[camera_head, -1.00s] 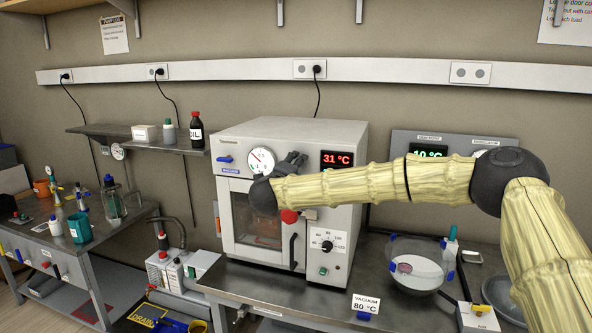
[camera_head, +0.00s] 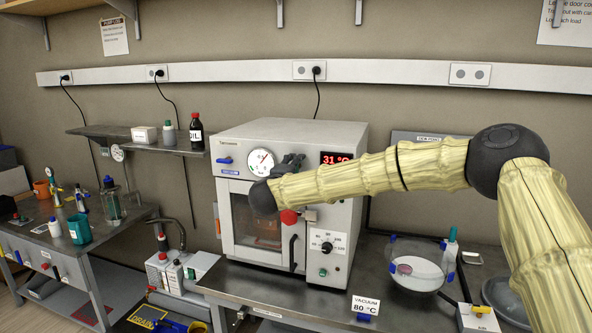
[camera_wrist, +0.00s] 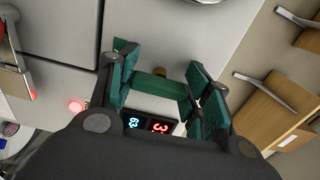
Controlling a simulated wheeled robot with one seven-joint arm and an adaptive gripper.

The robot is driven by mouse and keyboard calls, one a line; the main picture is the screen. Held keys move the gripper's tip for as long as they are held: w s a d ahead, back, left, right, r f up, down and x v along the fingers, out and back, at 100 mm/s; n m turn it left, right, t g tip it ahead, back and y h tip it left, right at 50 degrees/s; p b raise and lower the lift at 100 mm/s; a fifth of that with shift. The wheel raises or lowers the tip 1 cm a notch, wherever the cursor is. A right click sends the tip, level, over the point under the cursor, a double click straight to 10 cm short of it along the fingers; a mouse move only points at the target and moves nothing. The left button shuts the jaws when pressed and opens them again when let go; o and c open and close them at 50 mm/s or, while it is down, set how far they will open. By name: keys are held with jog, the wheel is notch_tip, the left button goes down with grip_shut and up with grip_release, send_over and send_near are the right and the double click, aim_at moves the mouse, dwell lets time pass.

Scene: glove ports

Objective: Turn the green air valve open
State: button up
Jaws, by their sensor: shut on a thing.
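The green air valve (camera_wrist: 158,86) shows in the wrist view as a short green bar lying crosswise between my fingers, with a small brass-coloured part behind it. My gripper (camera_wrist: 162,80), with green-padded fingers, is shut on it, a pad at each end of the bar. In the head view my gripper (camera_head: 291,162) is at the upper front of the white vacuum oven (camera_head: 335,135), between the round gauge (camera_head: 261,162) and the red display (camera_head: 333,158). The valve is hidden there behind my gripper and wrist.
A blue lever (camera_head: 224,160) is left of the gauge. A red knob (camera_head: 289,217) sits just below my wrist, beside the oven window. A black-pointer dial (camera_head: 327,246) is lower right.

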jog(key=o, duration=1)
jog(key=shift+a, duration=0.1)
jog(key=shift+o, duration=0.2)
jog(key=v, duration=1.2)
